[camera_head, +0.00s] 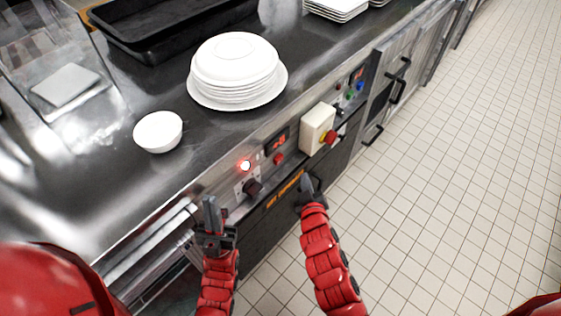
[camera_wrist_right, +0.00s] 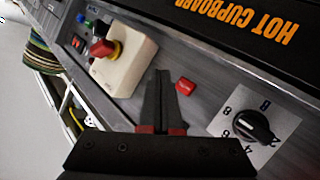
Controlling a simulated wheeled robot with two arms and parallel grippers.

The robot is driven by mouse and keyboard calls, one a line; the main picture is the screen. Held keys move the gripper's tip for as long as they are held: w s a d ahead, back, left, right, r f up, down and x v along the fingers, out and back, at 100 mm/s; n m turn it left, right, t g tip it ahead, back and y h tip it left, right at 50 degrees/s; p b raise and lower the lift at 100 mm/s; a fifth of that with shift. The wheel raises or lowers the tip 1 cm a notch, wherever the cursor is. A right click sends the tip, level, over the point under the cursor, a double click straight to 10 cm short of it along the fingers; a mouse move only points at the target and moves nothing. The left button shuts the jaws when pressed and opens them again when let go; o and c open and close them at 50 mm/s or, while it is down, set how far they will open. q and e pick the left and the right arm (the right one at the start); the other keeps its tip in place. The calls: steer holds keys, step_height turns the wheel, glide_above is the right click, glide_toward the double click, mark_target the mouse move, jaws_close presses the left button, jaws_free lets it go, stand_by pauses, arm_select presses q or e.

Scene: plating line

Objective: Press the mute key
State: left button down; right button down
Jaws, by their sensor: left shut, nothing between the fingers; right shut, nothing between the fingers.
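A small red key (camera_head: 279,159) sits on the steel front panel below a red-lit display; it also shows in the right wrist view (camera_wrist_right: 186,87). No lettering on it is readable. My right gripper (camera_head: 307,183) is shut and empty in front of the panel. In the right wrist view its fingertips (camera_wrist_right: 161,73) appear just left of the red key; whether they touch the panel is unclear. My left gripper (camera_head: 211,203) is shut and empty, left of the black dial, near the counter's front edge. A red lamp (camera_head: 245,165) glows on the panel.
A white box with a red-and-yellow stop button (camera_head: 327,138) juts out beside the key. A black dial (camera_head: 252,187) is on its other side. A plate stack (camera_head: 237,75), a white bowl (camera_head: 158,131) and black trays (camera_head: 170,25) stand on the counter. The tiled floor is clear.

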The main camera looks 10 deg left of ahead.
mark_target(283, 158)
steer(key=w+a+b, duration=0.2)
steer(key=w+a, duration=0.1)
steer(key=a, duration=0.2)
steer(key=shift+w, duration=0.35)
steer(key=shift+a, duration=0.15)
stand_by(1.7)
steer(key=shift+w+a+b, duration=0.2)
steer(key=shift+a+b, duration=0.05)
steer(key=shift+b, duration=0.2)
steer(key=shift+w+a+b, duration=0.35)
steer(key=shift+a, duration=0.1)
stand_by(0.6)
steer(key=shift+d, duration=0.1)
steer(key=shift+s+d+p, duration=0.4)
steer(key=shift+s+d, duration=0.15)
steer(key=shift+d, duration=0.15)
